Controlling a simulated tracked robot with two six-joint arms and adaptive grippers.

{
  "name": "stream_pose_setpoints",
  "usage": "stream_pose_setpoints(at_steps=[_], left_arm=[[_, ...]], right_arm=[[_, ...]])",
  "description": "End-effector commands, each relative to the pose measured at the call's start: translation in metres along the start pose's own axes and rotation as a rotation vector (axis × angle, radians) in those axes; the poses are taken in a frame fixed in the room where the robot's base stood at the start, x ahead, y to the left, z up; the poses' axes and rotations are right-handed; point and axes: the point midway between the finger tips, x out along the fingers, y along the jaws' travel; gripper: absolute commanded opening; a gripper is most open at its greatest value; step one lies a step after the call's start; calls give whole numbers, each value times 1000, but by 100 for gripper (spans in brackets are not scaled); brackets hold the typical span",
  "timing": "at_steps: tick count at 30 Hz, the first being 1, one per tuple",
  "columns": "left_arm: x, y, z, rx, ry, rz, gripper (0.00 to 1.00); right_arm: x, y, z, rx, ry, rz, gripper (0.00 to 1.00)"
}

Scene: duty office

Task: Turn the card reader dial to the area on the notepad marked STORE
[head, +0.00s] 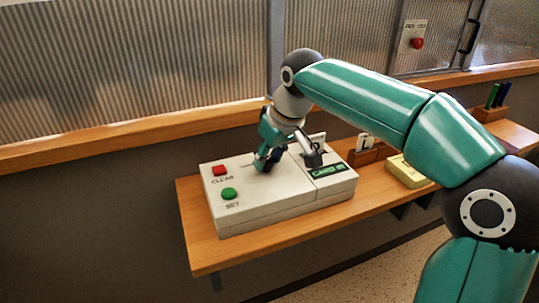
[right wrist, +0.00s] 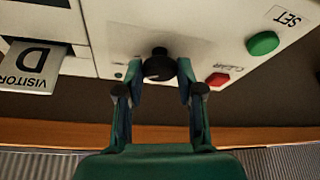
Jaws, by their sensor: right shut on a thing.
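The card reader (head: 275,209) is a low white box on a wooden shelf, with a red CLEAR button (head: 219,170) and a green SET button (head: 229,193). My right gripper (head: 267,159) reaches down onto its top and hides most of the dial there. In the right wrist view, the black dial (right wrist: 159,65) sits between the two fingertips, which are shut on it. The dial's marks cannot be read. A yellow notepad (head: 407,171) lies on the shelf right of the reader; its writing is too small to read. My left gripper is not in view.
A VISITOR card marked D (right wrist: 28,66) stands at the reader. A wooden card holder (head: 369,155) with a light card is behind the notepad. A pen holder (head: 489,113) stands further right. A ribbed glass partition (head: 130,65) rises behind the wooden ledge.

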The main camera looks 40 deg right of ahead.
Motion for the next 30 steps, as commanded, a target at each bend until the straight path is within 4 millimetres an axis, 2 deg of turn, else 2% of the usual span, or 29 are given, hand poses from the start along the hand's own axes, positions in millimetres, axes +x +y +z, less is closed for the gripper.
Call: stream_pose_setpoints(at_steps=[18, 19, 22, 23, 30], left_arm=[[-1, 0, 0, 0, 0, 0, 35], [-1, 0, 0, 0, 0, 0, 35], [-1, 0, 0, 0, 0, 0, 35], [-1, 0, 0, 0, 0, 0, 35], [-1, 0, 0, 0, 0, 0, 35]], right_arm=[[0, 0, 0, 50, 0, 19, 2], [0, 0, 0, 50, 0, 19, 40], [0, 0, 0, 50, -1, 19, 57], [0, 0, 0, 49, -1, 19, 62], [0, 0, 0, 49, -1, 20, 62]])
